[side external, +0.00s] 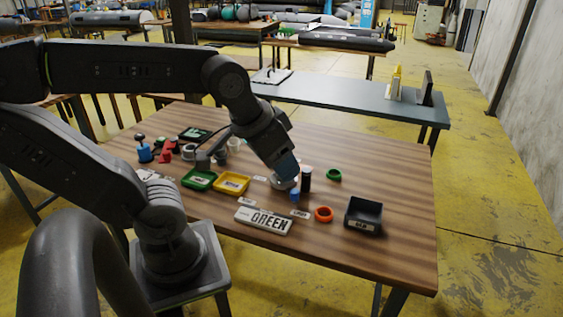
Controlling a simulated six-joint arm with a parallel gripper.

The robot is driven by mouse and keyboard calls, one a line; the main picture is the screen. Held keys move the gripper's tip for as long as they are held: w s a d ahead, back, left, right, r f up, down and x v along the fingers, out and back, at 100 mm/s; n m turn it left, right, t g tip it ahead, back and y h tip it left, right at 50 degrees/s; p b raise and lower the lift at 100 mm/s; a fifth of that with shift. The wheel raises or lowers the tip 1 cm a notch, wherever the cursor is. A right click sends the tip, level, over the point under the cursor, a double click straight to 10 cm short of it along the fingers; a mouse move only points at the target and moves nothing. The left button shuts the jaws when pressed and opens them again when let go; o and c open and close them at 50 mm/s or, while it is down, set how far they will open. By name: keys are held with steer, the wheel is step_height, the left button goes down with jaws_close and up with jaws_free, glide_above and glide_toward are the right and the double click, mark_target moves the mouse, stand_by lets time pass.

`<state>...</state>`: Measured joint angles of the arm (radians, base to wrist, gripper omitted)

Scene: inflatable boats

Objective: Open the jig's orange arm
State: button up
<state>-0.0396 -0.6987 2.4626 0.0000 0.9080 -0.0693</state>
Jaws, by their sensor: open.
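My gripper (286,167) points down over the middle of the wooden table, seen from the side. Its fingers are small and hard to make out here. It is just above a round grey-white piece (281,183), partly covered by it, that may be the jig. A dark upright cylinder (306,179) and a small blue piece (295,195) stand close beside it. I cannot make out an orange arm on it. An orange ring (324,214) lies apart, to the right and nearer the front edge.
A green tray (199,179) and a yellow tray (231,183) sit to the left. A plate reading GREEN (263,221) lies at the front. A dark bin (363,215) stands at right, with a green ring (334,175) behind it. The table's far right is clear.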

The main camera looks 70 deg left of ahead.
steer(key=w+a+f+n+g, duration=0.2)
steer(key=w+a+n, duration=0.4)
steer(key=a+n, duration=0.5)
steer(key=w+a+f+n+g, duration=0.2)
steer(key=w+a+n, duration=0.55)
steer(key=a, duration=0.65)
steer(key=s+a+f+n+g, duration=0.1)
steer(key=s+a+f+n, duration=0.2)
steer(key=a+f+n, duration=0.35)
steer(key=shift+n, duration=0.4)
steer(key=a+f, duration=0.1)
steer(key=f, duration=0.7)
steer(key=a+f, duration=0.1)
steer(key=f, duration=0.3)
steer(key=shift+w+a, duration=0.1)
steer(key=shift+a, duration=0.2)
jaws_close()
